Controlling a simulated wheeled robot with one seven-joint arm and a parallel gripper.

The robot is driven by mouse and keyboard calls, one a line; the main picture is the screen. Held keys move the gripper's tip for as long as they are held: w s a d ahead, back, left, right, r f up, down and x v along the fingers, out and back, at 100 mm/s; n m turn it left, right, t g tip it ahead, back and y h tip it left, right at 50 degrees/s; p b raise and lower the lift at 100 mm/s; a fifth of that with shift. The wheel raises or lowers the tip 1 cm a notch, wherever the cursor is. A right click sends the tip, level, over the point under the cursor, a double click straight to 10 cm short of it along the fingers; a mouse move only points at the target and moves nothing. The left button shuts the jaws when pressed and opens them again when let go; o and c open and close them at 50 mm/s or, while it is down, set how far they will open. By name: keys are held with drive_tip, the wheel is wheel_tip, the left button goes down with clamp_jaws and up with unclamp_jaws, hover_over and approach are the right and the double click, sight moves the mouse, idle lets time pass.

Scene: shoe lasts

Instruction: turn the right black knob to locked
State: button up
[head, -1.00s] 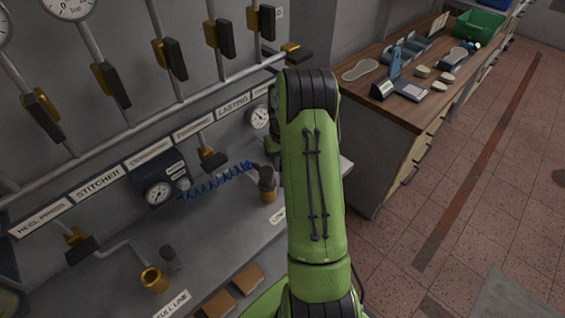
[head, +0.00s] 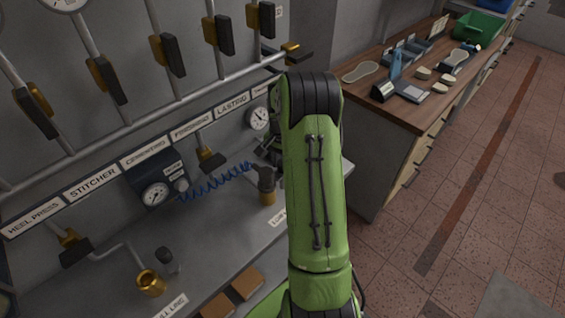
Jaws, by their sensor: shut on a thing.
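A black knob (head: 165,256) stands beside the open brass socket (head: 151,284) at the left of the bench panel. The right brass socket (head: 267,198) has a dark plug (head: 264,178) in it, at the end of a blue coiled hose (head: 215,182). I cannot make out the right black knob; the place beside the right socket is covered by my green arm (head: 318,200). My arm reaches forward and bends down behind its own upper link. My gripper is hidden behind it, so its fingers and what they touch do not show.
Pipes with several black-handled brass valves (head: 165,55) run along the wall at the left. A round gauge (head: 259,118) sits just left of my arm, another (head: 155,194) further left. A wooden-topped bench (head: 410,110) with tools stands at the right. Floor right of it is clear.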

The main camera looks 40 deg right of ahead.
drive_tip(key=shift+d+r+m, duration=0.1)
drive_tip(key=shift+m, duration=0.7)
drive_tip(key=o, duration=0.8)
drive_tip(key=shift+c, duration=0.2)
wheel_tip(320, 180, up, 16)
drive_tip(key=p, duration=0.1)
drive_tip(key=shift+p, duration=0.3)
drive_tip(key=shift+f, duration=0.2)
